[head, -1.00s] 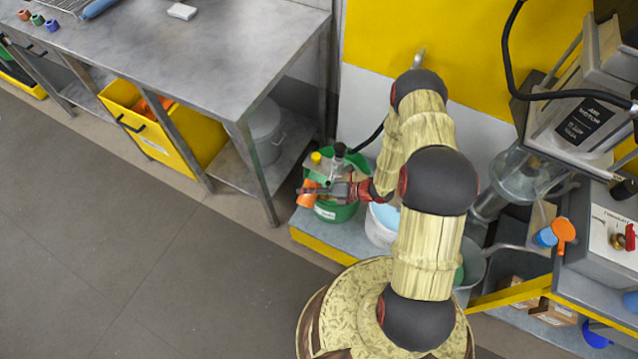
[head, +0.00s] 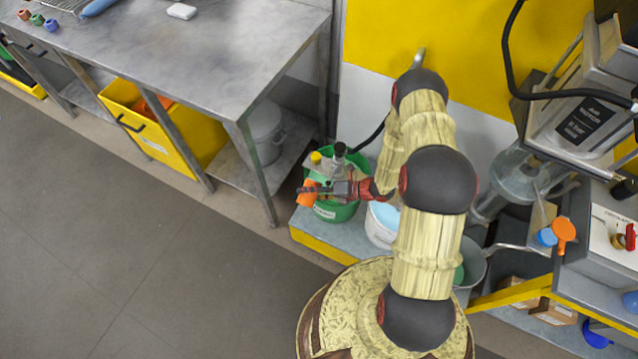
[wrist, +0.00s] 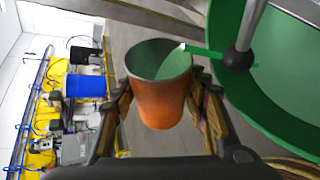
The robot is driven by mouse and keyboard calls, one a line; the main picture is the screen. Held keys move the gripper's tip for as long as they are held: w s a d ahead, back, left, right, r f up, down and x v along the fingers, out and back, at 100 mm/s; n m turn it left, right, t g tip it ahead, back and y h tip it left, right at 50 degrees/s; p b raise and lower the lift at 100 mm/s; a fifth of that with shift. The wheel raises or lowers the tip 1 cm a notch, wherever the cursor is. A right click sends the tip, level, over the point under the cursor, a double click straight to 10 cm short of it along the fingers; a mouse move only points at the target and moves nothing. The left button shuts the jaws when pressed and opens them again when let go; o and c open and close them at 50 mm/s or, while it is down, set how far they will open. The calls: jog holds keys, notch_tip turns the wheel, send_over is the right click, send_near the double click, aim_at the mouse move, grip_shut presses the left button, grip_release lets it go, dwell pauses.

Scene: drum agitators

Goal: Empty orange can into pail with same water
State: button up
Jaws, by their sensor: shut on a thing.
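My gripper (head: 318,189) is shut on the orange can (head: 307,194), at the left edge of the green pail (head: 336,211). In the wrist view the orange can (wrist: 163,98) sits between my gripper's fingers (wrist: 163,92), with green liquid inside near its rim. The green pail (wrist: 270,85) fills the right of that view, with green inside it. A green strip reaches from the can's rim toward the pail; I cannot tell whether it is pouring liquid. A white pail (head: 381,226) with light blue contents stands right of the green pail.
The pails stand on a low grey platform with a yellow edge (head: 318,250). A metal table (head: 190,60) stands at left, with a yellow bin (head: 165,125) and a grey bucket (head: 266,130) beneath. A metal pail (head: 474,262) is partly hidden by my arm. Open floor lies at lower left.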

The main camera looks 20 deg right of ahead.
aim_at(311, 181)
jog(key=shift+d+f+m+g+y+b, duration=0.1)
jog(key=shift+f+m+g+y+b, duration=0.2)
jog(key=shift+m+b, duration=0.15)
dwell(1.3)
jog(key=shift+w+r, duration=0.15)
jog(key=shift+r, duration=0.2)
jog(key=shift+w+d+r+m+y+p, duration=0.2)
jog(key=shift+r+p, duration=0.2)
jog(key=shift+r, duration=0.15)
jog(key=shift+w+d+r+m+y+p, duration=0.1)
jog(key=shift+r+m+p, duration=0.05)
jog(key=shift+r+p, duration=0.3)
jog(key=shift+w+d+r+m+y+p, duration=0.1)
jog(key=shift+d+r+m+p, duration=0.15)
jog(key=shift+r, duration=0.35)
jog(key=shift+w+d+r+m+g+y, duration=0.1)
jog(key=shift+w+r+m+g+y, duration=0.15)
jog(key=shift+r+m+g+y, duration=0.35)
dwell(1.9)
jog(key=shift+f, duration=0.15)
